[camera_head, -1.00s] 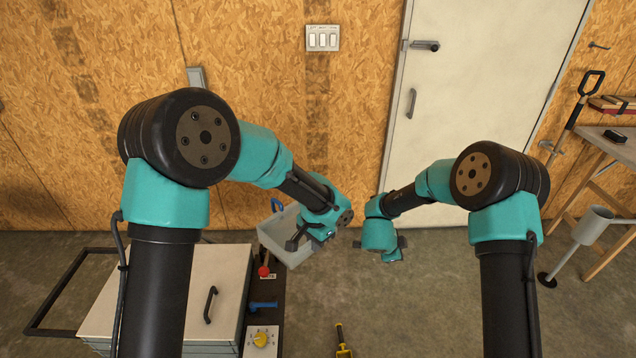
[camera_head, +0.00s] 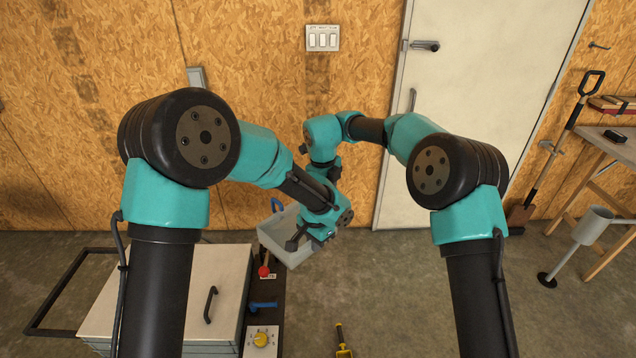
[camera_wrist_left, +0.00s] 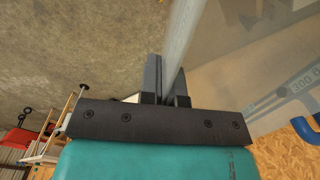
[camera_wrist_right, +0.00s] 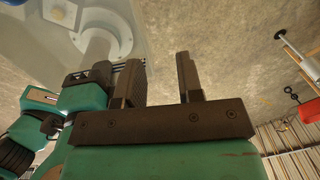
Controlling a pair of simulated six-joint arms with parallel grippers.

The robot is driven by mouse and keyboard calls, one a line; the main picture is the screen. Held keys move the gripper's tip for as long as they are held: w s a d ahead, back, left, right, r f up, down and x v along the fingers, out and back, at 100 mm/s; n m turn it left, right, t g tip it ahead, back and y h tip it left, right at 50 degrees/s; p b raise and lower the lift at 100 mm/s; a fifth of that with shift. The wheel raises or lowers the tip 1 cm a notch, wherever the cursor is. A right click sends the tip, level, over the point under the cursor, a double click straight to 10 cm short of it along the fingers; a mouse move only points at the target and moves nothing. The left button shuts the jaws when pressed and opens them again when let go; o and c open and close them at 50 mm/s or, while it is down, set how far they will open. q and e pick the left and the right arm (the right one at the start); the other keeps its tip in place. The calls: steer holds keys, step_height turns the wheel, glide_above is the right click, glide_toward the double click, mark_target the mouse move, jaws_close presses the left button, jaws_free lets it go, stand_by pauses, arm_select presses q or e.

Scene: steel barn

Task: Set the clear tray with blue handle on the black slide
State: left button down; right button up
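The clear tray (camera_head: 272,236) with its blue handle (camera_head: 277,205) hangs over the floor, right of the cabinet. My left gripper (camera_head: 304,238) is at its near right edge. In the left wrist view, the left fingers (camera_wrist_left: 167,82) are closed on the tray wall (camera_wrist_left: 182,40); the blue handle (camera_wrist_left: 306,129) shows at right. In the head view, the left arm hides the right fingertips. A black frame (camera_head: 37,328) juts from the cabinet's left side; I cannot tell whether it is the slide.
The pale cabinet (camera_head: 225,275) has a black handle on top. A dark strip (camera_head: 272,325) beside it carries a red knob, a blue lever and a yellow dial. A yellow tool (camera_head: 342,340) is on the floor. A workbench (camera_head: 610,140) stands at right.

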steer(key=shift+s+a+r+y, duration=0.1)
steer(key=shift+a+r+y, duration=0.3)
steer(key=shift+a+r, duration=0.6)
steer(key=shift+a+f, duration=0.1)
step_height(320, 180, down, 12)
steer(key=shift+f, duration=0.1)
jaws_close()
stand_by(0.4)
arm_select(q)
steer(key=c, duration=1.2)
jaws_free()
steer(key=shift+c, duration=0.2)
